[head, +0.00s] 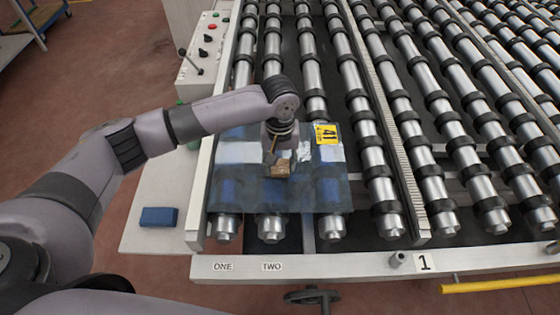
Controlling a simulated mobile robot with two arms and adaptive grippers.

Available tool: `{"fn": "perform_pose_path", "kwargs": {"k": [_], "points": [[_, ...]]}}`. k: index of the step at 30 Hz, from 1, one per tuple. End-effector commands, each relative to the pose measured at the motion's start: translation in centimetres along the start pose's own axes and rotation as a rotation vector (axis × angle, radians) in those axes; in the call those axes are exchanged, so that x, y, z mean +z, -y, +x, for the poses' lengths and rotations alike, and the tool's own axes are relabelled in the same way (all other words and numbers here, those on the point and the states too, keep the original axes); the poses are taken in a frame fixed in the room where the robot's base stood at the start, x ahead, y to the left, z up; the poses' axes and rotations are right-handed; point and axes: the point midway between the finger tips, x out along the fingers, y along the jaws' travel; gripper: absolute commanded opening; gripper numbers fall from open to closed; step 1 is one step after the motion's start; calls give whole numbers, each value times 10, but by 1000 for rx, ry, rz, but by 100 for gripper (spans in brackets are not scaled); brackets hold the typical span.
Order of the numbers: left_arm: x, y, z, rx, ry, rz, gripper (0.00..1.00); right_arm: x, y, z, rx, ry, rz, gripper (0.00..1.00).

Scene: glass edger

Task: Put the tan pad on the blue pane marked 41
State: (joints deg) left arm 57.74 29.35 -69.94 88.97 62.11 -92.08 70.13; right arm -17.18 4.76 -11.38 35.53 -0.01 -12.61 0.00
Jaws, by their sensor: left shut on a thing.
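The blue glass pane (322,190) lies on the rollers at the near left of the roller bed. A yellow label (326,133) reading 41 is at its far right corner. My left gripper (274,158) is over the middle of the pane, pointing down. It is shut on the tan pad (280,169), a small brown block. The pad is over the pane, and I cannot tell whether it touches the glass. My arm hides part of the pane's far edge. My right gripper does not show.
A blue block (159,216) lies on the pale side table at the left. A control panel (206,48) with a lever and buttons stands behind it. Labels ONE, TWO and 1 mark the front rail (340,265). The rollers to the right are bare.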

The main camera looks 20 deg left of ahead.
Motion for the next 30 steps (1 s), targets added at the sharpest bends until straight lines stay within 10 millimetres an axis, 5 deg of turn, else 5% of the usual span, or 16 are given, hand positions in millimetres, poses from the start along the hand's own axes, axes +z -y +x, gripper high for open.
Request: {"fn": "perform_pose_path", "kwargs": {"k": [4,5,13,23,30], "points": [[0,0,2,0,1,0,29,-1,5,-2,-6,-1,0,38],[0,0,2,0,0,0,43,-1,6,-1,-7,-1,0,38],[0,0,2,0,0,0,61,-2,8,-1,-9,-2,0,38],[0,0,0,1,-1,0,61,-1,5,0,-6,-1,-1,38],[-1,-2,-32,5,-4,1,61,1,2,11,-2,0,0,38]]}}
